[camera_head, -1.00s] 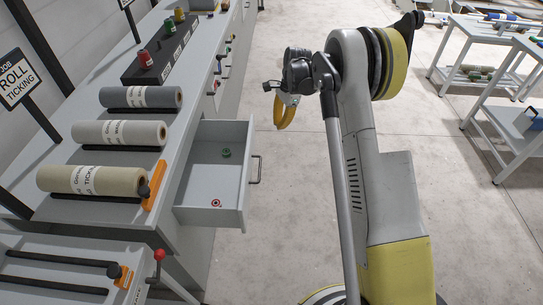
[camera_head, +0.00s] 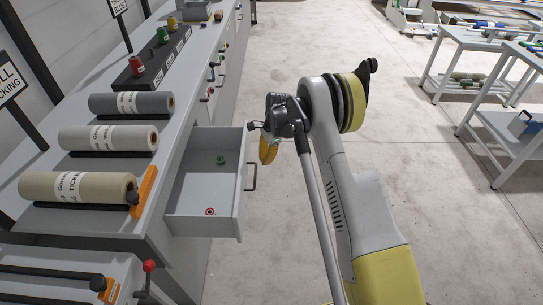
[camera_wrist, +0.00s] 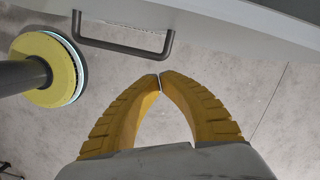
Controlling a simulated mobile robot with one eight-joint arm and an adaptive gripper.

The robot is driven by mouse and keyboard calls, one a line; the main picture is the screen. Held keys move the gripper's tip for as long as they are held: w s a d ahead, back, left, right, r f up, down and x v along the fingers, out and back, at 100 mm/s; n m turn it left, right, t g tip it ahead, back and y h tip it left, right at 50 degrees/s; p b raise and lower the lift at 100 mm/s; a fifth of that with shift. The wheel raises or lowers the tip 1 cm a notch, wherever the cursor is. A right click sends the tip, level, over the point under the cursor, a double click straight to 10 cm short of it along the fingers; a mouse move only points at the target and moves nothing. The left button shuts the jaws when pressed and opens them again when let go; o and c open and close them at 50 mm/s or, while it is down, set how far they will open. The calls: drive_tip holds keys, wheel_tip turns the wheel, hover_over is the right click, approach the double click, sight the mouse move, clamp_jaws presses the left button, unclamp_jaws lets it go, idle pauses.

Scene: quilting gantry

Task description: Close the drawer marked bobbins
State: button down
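An open drawer (camera_head: 190,225) sticks out from the grey bench, with a green bobbin (camera_head: 221,160) and a red bobbin (camera_head: 210,211) inside. Its label is not readable from here. Its dark bar handle (camera_head: 253,171) is on the drawer front, and the handle also shows at the top of the wrist view (camera_wrist: 122,46). My gripper (camera_head: 268,152) is just outside the drawer front, beside the handle and apart from it. In the wrist view its yellow fingers (camera_wrist: 160,80) meet at the tips with nothing between them.
Fabric rolls (camera_head: 108,138) lie on the bench top beside the drawer. A dark rack with coloured spools (camera_head: 135,66) stands further back. Grey tables (camera_head: 510,130) stand at the right. The floor between is clear.

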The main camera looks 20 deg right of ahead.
drive_tip(key=shift+a+f, duration=0.2)
drive_tip(key=shift+a, duration=0.25)
drive_tip(key=shift+a, duration=0.1)
